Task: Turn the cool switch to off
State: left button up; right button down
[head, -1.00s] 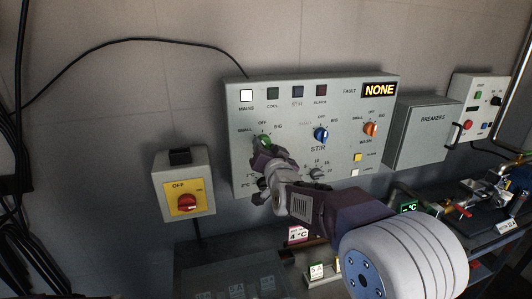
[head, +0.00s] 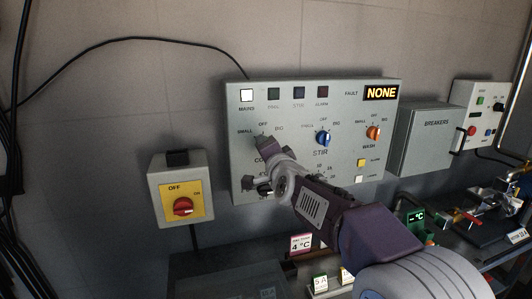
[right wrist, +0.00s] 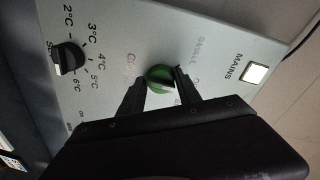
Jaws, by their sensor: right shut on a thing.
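The cool switch is a green knob (right wrist: 159,76) on the grey control panel (head: 345,105), at the panel's left, with SMALL, OFF and BIG lettering around it. My right gripper (right wrist: 161,78) is shut on the knob, one finger on each side. A pale mark on the knob points to the lower right in the right wrist view; I cannot tell exactly which label it meets. In the head view my right gripper (head: 263,143) hides the knob. The COOL lamp (head: 273,95) looks dark. My left gripper is not in view.
The blue STIR knob (head: 323,138) and orange WASH knob (head: 373,133) sit right of the gripper. A black temperature dial (right wrist: 68,58) is below the cool switch. A red and yellow isolator (head: 182,207) hangs left of the panel, and a breaker box (head: 432,140) right of it.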

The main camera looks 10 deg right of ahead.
jog(key=shift+r, duration=0.2)
jog(key=c, duration=0.9)
grip_release()
jog(key=shift+f, duration=0.1)
jog(key=s, duration=0.9)
jog(key=shift+r, duration=0.3)
jog(key=shift+f, duration=0.1)
